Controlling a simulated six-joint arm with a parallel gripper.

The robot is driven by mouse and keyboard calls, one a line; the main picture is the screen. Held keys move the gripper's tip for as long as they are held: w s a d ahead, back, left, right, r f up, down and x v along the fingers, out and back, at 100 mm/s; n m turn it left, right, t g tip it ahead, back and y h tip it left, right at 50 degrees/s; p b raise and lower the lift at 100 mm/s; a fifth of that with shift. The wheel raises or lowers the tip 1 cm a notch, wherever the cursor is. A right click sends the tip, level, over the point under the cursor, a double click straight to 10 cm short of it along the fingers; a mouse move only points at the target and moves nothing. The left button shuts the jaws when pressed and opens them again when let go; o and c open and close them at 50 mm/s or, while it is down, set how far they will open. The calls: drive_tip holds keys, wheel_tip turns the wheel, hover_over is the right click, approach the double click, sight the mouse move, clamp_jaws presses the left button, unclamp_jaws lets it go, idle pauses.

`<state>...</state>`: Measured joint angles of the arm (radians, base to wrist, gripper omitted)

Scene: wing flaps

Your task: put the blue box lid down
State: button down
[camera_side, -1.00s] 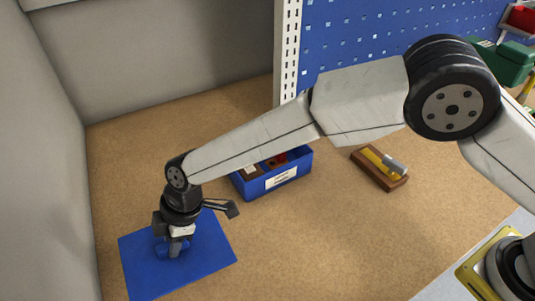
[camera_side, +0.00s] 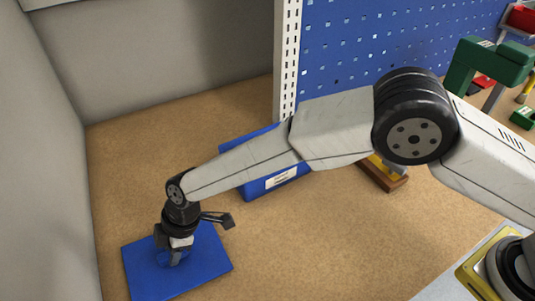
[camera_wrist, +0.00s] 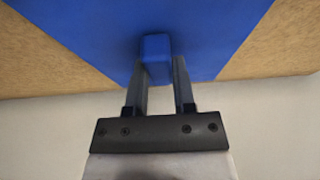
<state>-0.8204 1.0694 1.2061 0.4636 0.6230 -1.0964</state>
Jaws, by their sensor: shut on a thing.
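The blue box lid (camera_side: 205,262) is a flat blue panel at the lower left of the side view, over the brown work surface. It looks level and on or just above the surface; I cannot tell which. My gripper (camera_side: 172,258) points down at the middle of the lid. In the wrist view, my gripper (camera_wrist: 158,70) is shut on the block-shaped blue handle of the lid (camera_wrist: 90,30). The blue box (camera_side: 268,185) stands behind and to the right, with a white label on its front. My arm hides part of it.
A wooden block (camera_side: 385,175) with a yellow item lies right of the box, partly behind my arm. Grey walls (camera_side: 60,170) stand at the left and back. A blue pegboard (camera_side: 370,50) is behind. The brown surface (camera_side: 300,250) right of the lid is clear.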

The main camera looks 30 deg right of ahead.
drive_tip(key=shift+f, duration=0.1)
drive_tip(key=shift+c, duration=2.2)
unclamp_jaws()
drive_tip(key=v, duration=1.2)
